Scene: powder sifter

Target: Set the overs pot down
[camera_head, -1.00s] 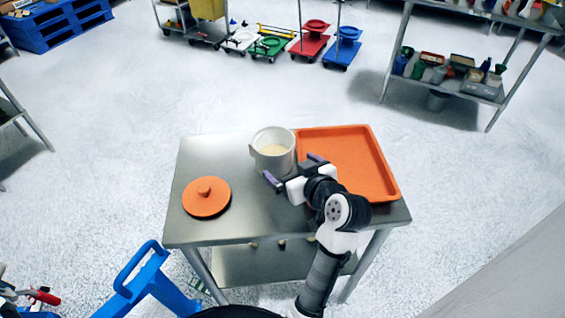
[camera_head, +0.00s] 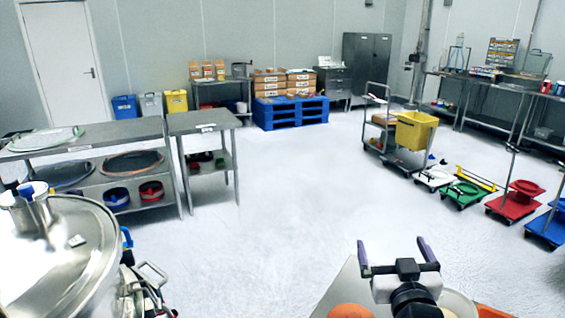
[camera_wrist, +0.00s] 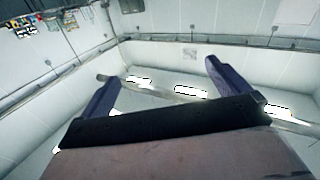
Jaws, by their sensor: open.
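The overs pot (camera_head: 457,303), pale and round, shows only in part at the bottom edge of the head view. It stands behind my wrist, on the steel table (camera_head: 338,288); its base is out of frame. My gripper (camera_head: 392,242) is raised with its fingers pointing up, apart from the pot. In the wrist view my gripper (camera_wrist: 163,75) has its two purple fingers wide apart with nothing between them, facing the upper walls and ceiling.
A large steel vessel (camera_head: 65,255) stands at the left.

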